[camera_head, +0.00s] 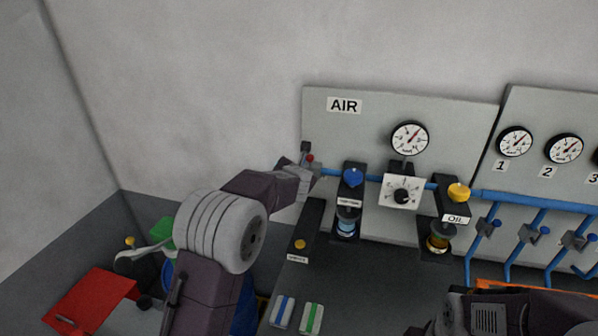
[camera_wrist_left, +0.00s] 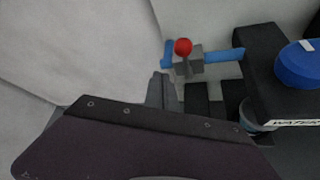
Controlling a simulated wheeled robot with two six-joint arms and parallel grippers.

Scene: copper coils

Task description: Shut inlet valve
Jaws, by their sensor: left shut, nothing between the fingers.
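The inlet valve (camera_head: 310,158) is at the left end of the blue pipe on the AIR panel. In the left wrist view its red ball-tipped lever (camera_wrist_left: 183,46) stands up from a grey valve body (camera_wrist_left: 188,65) on the blue pipe. My left gripper (camera_head: 311,171) is shut and empty, close by the valve in the head view. In the left wrist view its fingers (camera_wrist_left: 162,84) point up, just below and left of the valve; I cannot tell whether they touch it. My right gripper is not in view; only part of my right arm shows at lower right.
The AIR panel (camera_head: 340,133) carries a gauge (camera_head: 410,138), a blue-capped filter (camera_head: 353,178), a regulator dial (camera_head: 402,194) and a yellow-capped OIL unit (camera_head: 458,192). Blue branch pipes (camera_head: 530,203) stand at right. A red box (camera_head: 92,300) lies at lower left.

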